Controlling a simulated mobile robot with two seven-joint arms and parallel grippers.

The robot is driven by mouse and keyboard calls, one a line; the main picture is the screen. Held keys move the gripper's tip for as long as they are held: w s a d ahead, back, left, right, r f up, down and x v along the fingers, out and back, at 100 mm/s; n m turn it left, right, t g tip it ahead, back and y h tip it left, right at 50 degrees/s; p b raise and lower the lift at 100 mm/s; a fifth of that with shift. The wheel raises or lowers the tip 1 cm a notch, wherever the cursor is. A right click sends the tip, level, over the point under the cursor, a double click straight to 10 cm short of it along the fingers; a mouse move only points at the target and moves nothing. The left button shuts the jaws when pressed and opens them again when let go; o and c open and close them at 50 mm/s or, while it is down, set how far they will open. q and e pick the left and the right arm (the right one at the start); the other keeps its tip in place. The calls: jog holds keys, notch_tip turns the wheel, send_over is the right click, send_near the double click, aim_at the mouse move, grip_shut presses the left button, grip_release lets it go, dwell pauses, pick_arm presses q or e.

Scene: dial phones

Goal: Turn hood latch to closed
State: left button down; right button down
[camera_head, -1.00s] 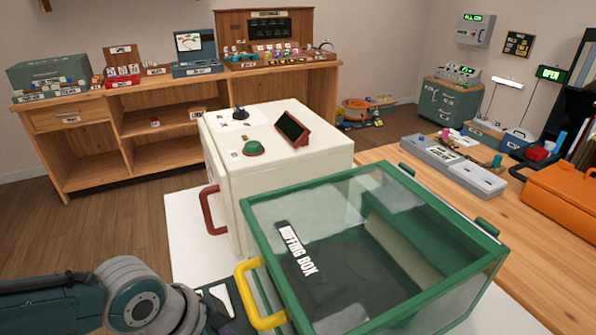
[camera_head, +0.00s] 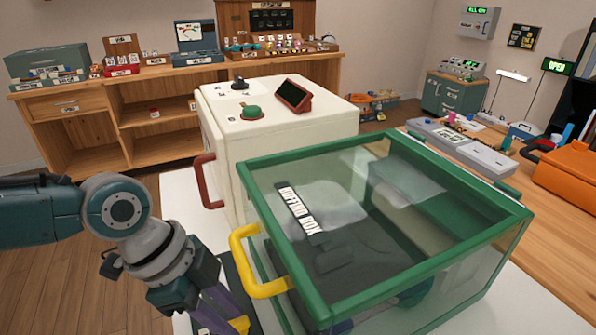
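The glass hood with a green frame, labelled "BUFFING BOX" (camera_head: 298,210), stands at the front centre. A yellow handle (camera_head: 248,262) is on its left front side; I cannot tell whether this is the latch or how it is set. My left arm comes in from the left and bends down. My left gripper (camera_head: 225,322) is at the bottom edge, just left of and below the yellow handle and apart from it. Its fingers are cut off or unclear. My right gripper is not recognisable; a blurred teal shape shows through the lower glass.
A white cabinet (camera_head: 285,135) with a red handle (camera_head: 206,182) stands directly behind the hood. A wooden bench (camera_head: 545,235) with an orange case (camera_head: 568,175) is at the right. A wooden shelf unit (camera_head: 100,115) is at the back left. Wooden floor is open at the left.

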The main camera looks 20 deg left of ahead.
dwell(0.3)
pick_arm(q)
jog(key=c, duration=0.7)
grip_release()
jog(key=shift+o, duration=0.2)
jog(key=p+v, duration=0.1)
jog(key=v, duration=0.9)
jog(key=shift+p, duration=0.4)
jog(key=shift+d, duration=0.1)
